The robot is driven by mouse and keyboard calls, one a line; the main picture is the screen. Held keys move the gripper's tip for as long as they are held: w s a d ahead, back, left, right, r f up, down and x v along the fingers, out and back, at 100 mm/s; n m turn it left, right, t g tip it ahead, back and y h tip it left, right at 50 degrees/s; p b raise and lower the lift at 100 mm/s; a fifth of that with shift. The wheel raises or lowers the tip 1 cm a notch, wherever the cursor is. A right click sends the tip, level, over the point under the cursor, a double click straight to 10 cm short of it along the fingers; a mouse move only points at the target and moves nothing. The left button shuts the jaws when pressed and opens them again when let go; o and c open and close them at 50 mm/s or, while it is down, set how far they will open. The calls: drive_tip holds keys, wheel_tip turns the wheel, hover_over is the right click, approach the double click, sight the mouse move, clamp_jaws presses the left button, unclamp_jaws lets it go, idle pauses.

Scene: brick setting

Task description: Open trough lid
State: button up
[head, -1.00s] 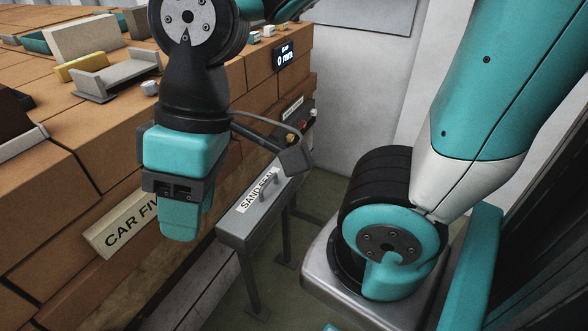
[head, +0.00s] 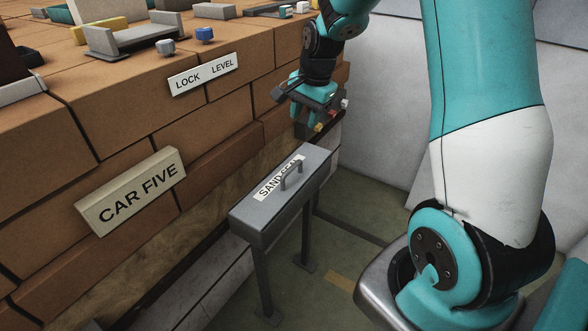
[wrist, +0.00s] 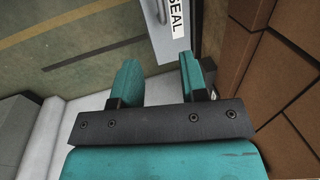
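The trough (head: 262,218) is a narrow grey metal box on legs beside the brick stack in the head view. Its flat lid (head: 309,170) looks closed, with a white "SAND SEAL" label, partly hidden by a bar handle (head: 291,174) on top. My gripper (head: 300,106) is beyond and above the trough's far end, apart from the handle. In the wrist view its two teal fingers (wrist: 160,70) are spread with nothing between them. Part of the lid with "SEAL" (wrist: 176,22) and the handle (wrist: 160,12) show past the fingertips at the top.
The brick stack (head: 150,115) runs along the left, with a "CAR FIVE" plate (head: 131,191) and a "LOCK LEVEL" plate (head: 203,75). A small panel with coloured knobs (head: 319,127) sits close by my gripper. Green floor (head: 345,255) lies open right of the trough.

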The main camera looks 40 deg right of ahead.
sight(292, 166)
drive_tip(key=w+f, duration=0.1)
drive_tip(key=f, duration=0.4)
drive_tip(key=w+a+f, duration=0.1)
drive_tip(key=f, duration=0.4)
drive_tip(key=w+f+b, duration=0.1)
drive_tip(key=f, duration=0.5)
drive_tip(key=shift+a, duration=0.15)
drive_tip(key=shift+r, duration=0.1)
clamp_jaws()
